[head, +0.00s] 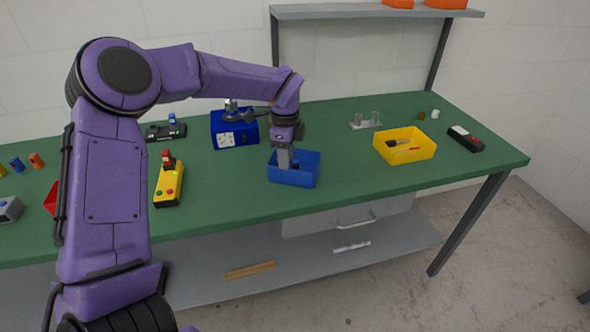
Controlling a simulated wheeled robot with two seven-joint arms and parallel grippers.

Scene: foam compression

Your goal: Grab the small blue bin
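The small blue bin (297,178) stands on the green table near its front edge, in the middle of the head view. My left gripper (285,163) comes down from above at the bin's left side. Its lower end overlaps the bin's back-left wall and interior. I cannot tell whether the fingers are open, shut or touching the bin. A dark shape shows inside the bin, too small to make out. My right gripper is not in view.
A larger dark blue box (234,133) stands behind and left. A yellow bin (405,151) with items stands right. A yellow control box (168,190) lies left. The green table (350,192) is clear between the blue and yellow bins. A shelf (360,12) rises behind.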

